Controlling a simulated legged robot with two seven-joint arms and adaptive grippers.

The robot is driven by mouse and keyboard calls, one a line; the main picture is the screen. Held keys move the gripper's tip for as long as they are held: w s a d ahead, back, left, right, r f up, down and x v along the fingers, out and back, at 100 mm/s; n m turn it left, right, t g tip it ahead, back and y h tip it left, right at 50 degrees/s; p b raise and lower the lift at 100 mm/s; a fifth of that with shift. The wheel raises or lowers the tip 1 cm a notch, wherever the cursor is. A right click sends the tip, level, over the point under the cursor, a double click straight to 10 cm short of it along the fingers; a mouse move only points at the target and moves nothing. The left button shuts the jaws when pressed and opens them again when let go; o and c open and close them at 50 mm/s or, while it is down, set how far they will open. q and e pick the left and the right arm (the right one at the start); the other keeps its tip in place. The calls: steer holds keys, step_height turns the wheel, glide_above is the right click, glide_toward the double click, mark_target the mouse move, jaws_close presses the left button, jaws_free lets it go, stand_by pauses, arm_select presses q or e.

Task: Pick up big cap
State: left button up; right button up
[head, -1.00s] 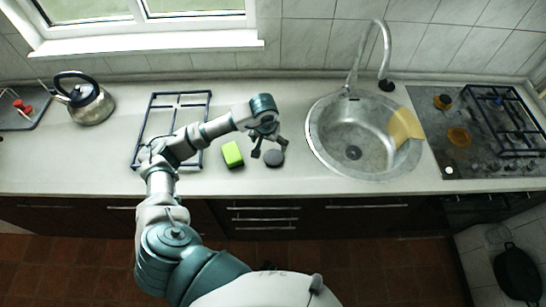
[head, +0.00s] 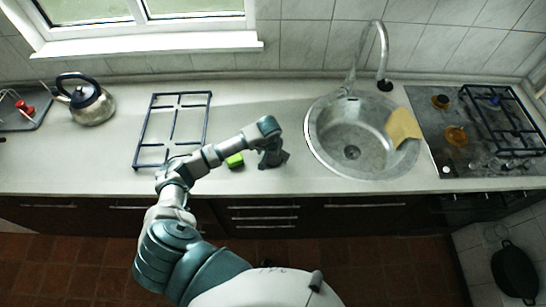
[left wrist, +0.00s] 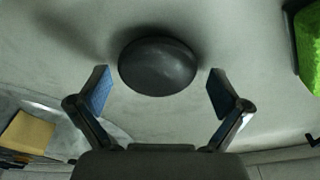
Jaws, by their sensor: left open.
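The big cap is a dark, round, smooth disc (left wrist: 158,66) lying on the pale countertop in the left wrist view. My left gripper (head: 272,160) is low over the counter, left of the sink, in the head view. In the wrist view its two blue-padded fingers (left wrist: 160,88) are spread open, one on each side of the cap's near edge, with a gap on both sides. The cap is not clearly visible in the head view, where the gripper covers its place. My right gripper is not in view.
A green sponge (head: 235,161) lies close left of the gripper, also at the wrist view's right edge (left wrist: 309,40). The sink (head: 310,135) with a yellow sponge (head: 402,127) is to the right. A burner grate (head: 154,127) and kettle (head: 92,103) stand left.

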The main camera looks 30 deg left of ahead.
arm_select(q)
steer(key=shift+d, duration=0.15)
steer(key=c, duration=1.2)
steer(key=shift+o, duration=0.2)
steer(key=shift+r, duration=0.1)
